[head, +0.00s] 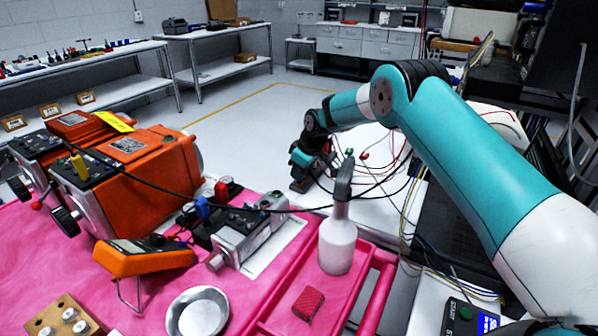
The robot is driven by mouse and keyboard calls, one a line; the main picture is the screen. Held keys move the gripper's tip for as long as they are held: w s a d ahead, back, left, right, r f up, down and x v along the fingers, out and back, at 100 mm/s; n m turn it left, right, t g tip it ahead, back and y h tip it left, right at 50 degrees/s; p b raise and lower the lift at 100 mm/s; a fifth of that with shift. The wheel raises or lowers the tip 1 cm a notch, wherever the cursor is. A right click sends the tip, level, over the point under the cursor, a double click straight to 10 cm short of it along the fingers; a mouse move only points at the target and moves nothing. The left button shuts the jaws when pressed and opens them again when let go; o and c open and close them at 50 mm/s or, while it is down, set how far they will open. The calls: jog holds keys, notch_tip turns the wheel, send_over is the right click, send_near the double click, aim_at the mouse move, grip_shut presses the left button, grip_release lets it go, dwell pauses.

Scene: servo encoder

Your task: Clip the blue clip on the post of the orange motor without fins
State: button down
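A large orange motor (135,190) stands on the pink surface at the left, with a dark wheel-like part on its front and a yellow clip (80,166) upright on its dark panel. A second orange motor (72,125) stands partly hidden behind it. I cannot make out fins on either. A small blue clip-like piece (203,208) is upright among dark parts beside a grey metal unit (245,235); a red piece (222,192) is near it. My gripper (303,182) is low over the white table, right of and apart from these. Its fingertips are too small and dark to read.
A white bottle (338,245) and a red block (308,303) are in the pink tray (345,318). An orange meter (143,258), a metal bowl (197,312) and a wooden peg block (62,318) are in front. A black cable crosses the middle; several wires hang near my gripper.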

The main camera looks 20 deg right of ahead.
jog(key=shift+r, duration=0.15)
dwell(0.4)
jog(key=shift+r+p, duration=1.3)
jog(key=shift+r, duration=1.15)
